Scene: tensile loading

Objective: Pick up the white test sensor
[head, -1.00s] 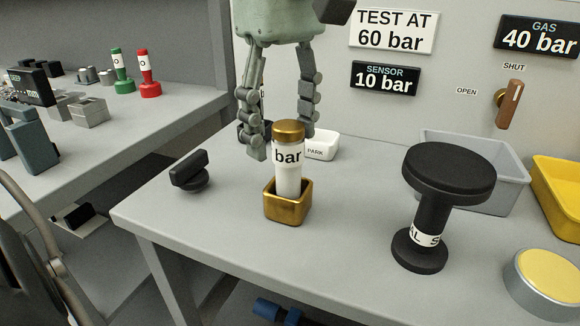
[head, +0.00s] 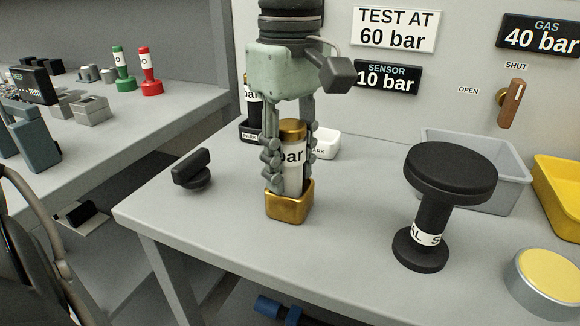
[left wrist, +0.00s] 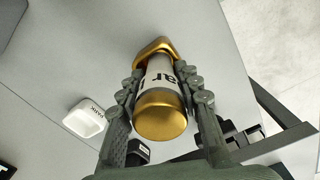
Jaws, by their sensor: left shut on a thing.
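The white test sensor (head: 293,172) is a white cylinder with a gold cap and a label ending in "ar". It stands upright in a gold square socket (head: 290,207) on the grey bench. My left gripper (head: 291,160) comes down from above, with a finger on each side of the sensor, shut on its white body. In the left wrist view the sensor (left wrist: 160,85) sits between the two fingers, gold cap towards the camera, its far end in the gold socket (left wrist: 155,47). My right gripper is not in view.
A black sensor (head: 253,105) stands in a dark holder behind the gripper, beside a white PARK tray (head: 326,143). A black knob (head: 191,169) is to the left. A black spool-shaped piece (head: 434,215), grey bin (head: 475,170), yellow bin (head: 560,190) and yellow-topped button (head: 546,280) are to the right.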

